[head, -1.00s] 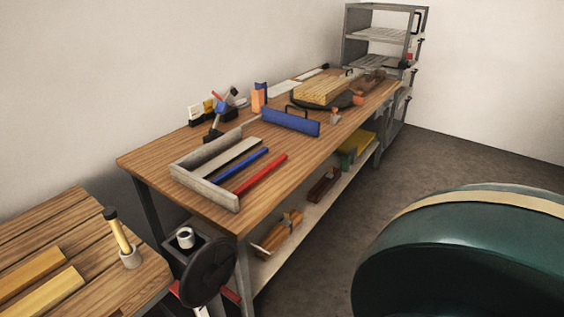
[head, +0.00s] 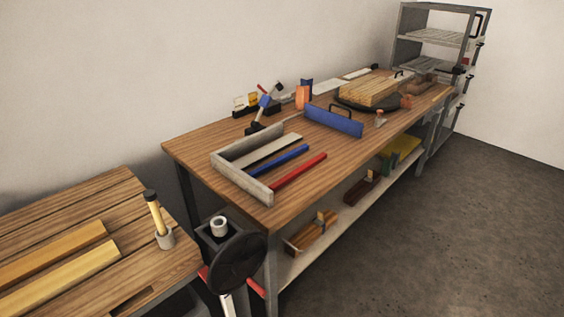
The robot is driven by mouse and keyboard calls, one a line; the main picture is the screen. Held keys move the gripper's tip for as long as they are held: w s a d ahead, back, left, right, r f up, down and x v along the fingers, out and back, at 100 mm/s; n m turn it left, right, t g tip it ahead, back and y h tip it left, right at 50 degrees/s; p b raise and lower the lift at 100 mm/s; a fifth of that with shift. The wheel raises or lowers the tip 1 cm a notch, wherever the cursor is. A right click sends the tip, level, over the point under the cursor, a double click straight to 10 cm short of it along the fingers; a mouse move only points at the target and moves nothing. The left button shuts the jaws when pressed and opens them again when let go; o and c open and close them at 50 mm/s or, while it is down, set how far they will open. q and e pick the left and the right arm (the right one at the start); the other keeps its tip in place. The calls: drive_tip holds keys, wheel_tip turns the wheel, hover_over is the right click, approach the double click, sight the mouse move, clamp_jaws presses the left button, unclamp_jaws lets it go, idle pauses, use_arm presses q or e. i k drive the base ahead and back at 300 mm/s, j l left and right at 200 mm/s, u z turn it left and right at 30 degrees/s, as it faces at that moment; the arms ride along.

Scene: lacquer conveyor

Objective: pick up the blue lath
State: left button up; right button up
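The blue lath (head: 278,161) is a thin blue strip lying at a slant on the wooden workbench (head: 330,165). It lies between a grey lath (head: 266,152) and a red lath (head: 299,171). A grey L-shaped frame (head: 239,174) runs along the back and left ends of the laths. Neither of my grippers shows in the head view.
A blue block with a black handle (head: 334,121) stands behind the laths. A nearer wooden table (head: 75,226) with a mallet (head: 155,215) is at left. A dark round wheel (head: 237,262) stands before the bench's left end. Floor (head: 430,230) at right is clear.

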sight(255, 174)
drive_tip(key=i+l+u, duration=0.25)
drive_tip(key=i+l, duration=0.15)
drive_tip(key=l, duration=0.25)
drive_tip(key=i+l+u, duration=0.25)
drive_tip(key=l, duration=0.45)
drive_tip(key=i+l+u, duration=0.15)
drive_tip(key=i+l, duration=0.1)
drive_tip(key=l, duration=0.1)
